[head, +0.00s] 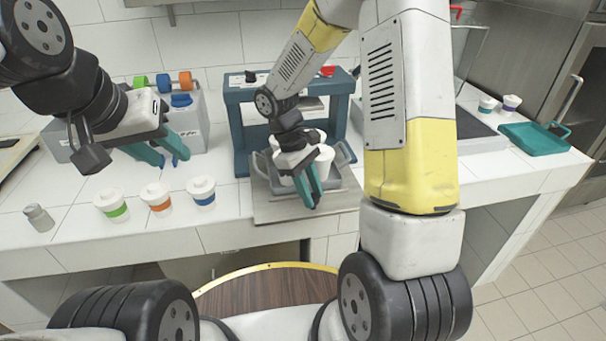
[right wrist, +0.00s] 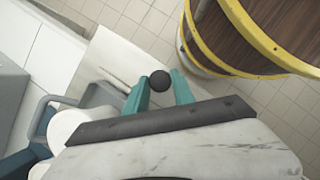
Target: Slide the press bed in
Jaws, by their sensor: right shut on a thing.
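The press (head: 237,115) is a blue-teal frame at the back middle of the counter. Its press bed (head: 335,201), a flat pale metal plate, sticks out of the front toward the counter edge; it also shows in the right wrist view (right wrist: 112,66). A grey tray (head: 262,168) with handles and white cups (head: 324,158) sits on the bed. My right gripper (head: 308,200) is at the bed's front. In the right wrist view its teal fingers are shut on a round black knob (right wrist: 160,81). My left gripper (head: 170,160) is open at the left, apart from the press.
Three white cups with green (head: 116,212), orange (head: 160,208) and blue (head: 204,203) bands stand left of the bed. A small grey jar (head: 38,217) stands further left. A dispenser (head: 192,110) with coloured rollers is behind my left gripper. A teal tray (head: 530,139) lies at right.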

